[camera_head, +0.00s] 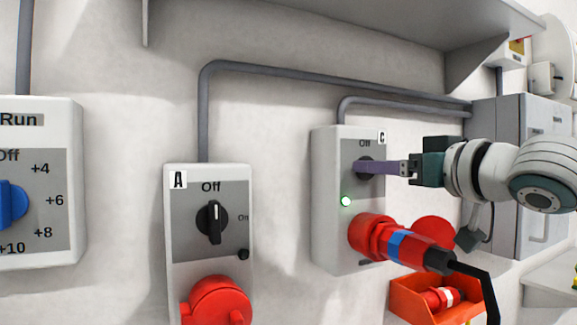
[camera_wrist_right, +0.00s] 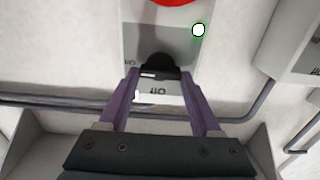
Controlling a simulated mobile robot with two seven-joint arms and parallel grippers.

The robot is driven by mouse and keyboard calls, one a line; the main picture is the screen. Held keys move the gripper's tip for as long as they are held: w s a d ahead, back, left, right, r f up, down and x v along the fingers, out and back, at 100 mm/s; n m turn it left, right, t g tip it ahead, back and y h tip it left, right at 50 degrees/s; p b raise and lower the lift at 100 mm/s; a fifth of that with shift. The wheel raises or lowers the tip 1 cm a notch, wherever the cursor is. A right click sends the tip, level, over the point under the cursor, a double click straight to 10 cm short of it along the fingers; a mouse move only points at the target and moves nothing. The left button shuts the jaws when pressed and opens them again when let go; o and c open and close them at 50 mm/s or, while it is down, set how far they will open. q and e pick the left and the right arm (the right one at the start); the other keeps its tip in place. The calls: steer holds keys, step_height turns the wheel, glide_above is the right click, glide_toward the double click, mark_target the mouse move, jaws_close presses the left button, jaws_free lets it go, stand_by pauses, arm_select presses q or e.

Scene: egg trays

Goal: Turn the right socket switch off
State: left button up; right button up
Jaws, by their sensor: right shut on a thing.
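The right socket box C (camera_head: 322,200) is a grey wall unit with a dark rotary switch knob (camera_head: 367,158) below its "Off" label and a lit green lamp (camera_head: 346,201). My right gripper (camera_head: 360,168) reaches in from the right, its purple fingers at the knob. In the right wrist view, upside down, the fingers (camera_wrist_right: 160,74) stand on either side of the black knob (camera_wrist_right: 157,62), shut on it. The lamp (camera_wrist_right: 198,30) glows there too. The fingers partly hide the knob, so its exact angle is unclear. My left gripper is out of view.
A red plug (camera_head: 376,238) with a blue band sits in box C's socket, its black cable hanging right. Socket box A (camera_head: 181,245) is to the left, its knob pointing up at "Off". An orange bin (camera_head: 415,309) is below; a shelf (camera_head: 400,25) overhangs above.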

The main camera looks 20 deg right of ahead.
steer(key=c, duration=0.7)
steer(key=shift+r+n, duration=0.1)
steer(key=shift+n, duration=0.3)
steer(key=n+p, duration=0.1)
steer(key=n, duration=0.1)
steer(key=shift+n+p, duration=0.4)
steer(key=n+p, duration=0.1)
steer(key=n, duration=0.3)
steer(key=shift+a+n, duration=0.15)
steer(key=shift+n, duration=0.15)
steer(key=n+p, duration=0.1)
steer(key=n, duration=0.4)
steer(key=shift+a+p, duration=0.1)
steer(key=shift+p, duration=0.25)
steer(key=shift+f+n+p, duration=0.15)
steer(key=shift+n+p, duration=0.05)
steer(key=shift+n, duration=1)
steer(key=shift+f+n+p, duration=0.1)
steer(key=shift+n+p, duration=0.05)
steer(key=shift+n, duration=1.05)
